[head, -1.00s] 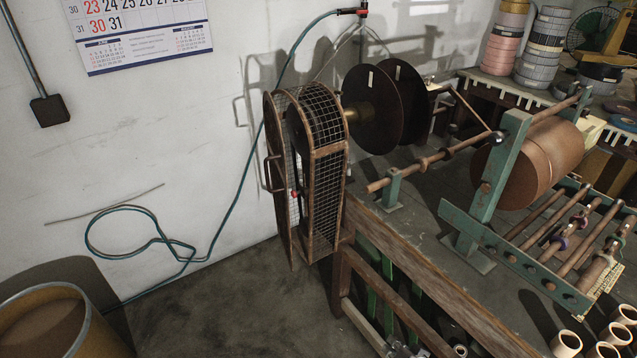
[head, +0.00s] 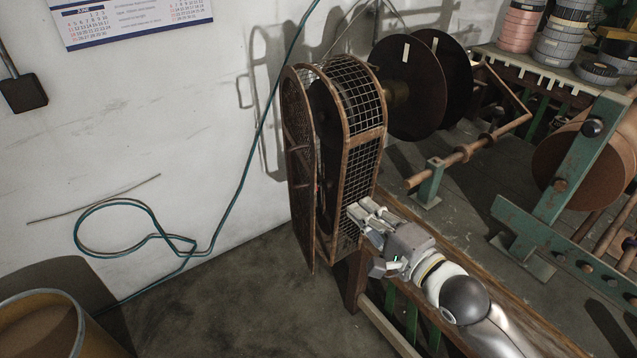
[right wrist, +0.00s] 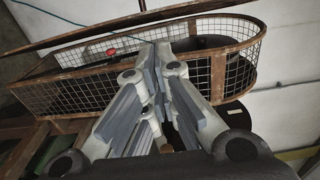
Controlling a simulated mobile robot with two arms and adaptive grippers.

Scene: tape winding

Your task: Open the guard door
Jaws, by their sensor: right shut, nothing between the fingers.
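The guard (head: 362,125) is a tall rounded housing of rusty frame and wire mesh at the end of the machine bench. Its guard door (head: 298,165), a rusty framed panel on the left side, stands ajar with a dark gap between it and the housing. My right gripper (head: 358,211) is shut and empty at the lower right side of the mesh; whether it touches is unclear. In the right wrist view the closed fingers (right wrist: 160,52) lie in front of the mesh housing (right wrist: 75,95), with the door edge (right wrist: 130,18) beyond. My left gripper is not in view.
Dark reel discs (head: 408,85) stand right of the guard. A wooden bench edge (head: 470,265) runs below my right arm. A green hose (head: 240,185) hangs on the wall and coils at left. A round bin (head: 60,325) stands front left. Floor before the door is clear.

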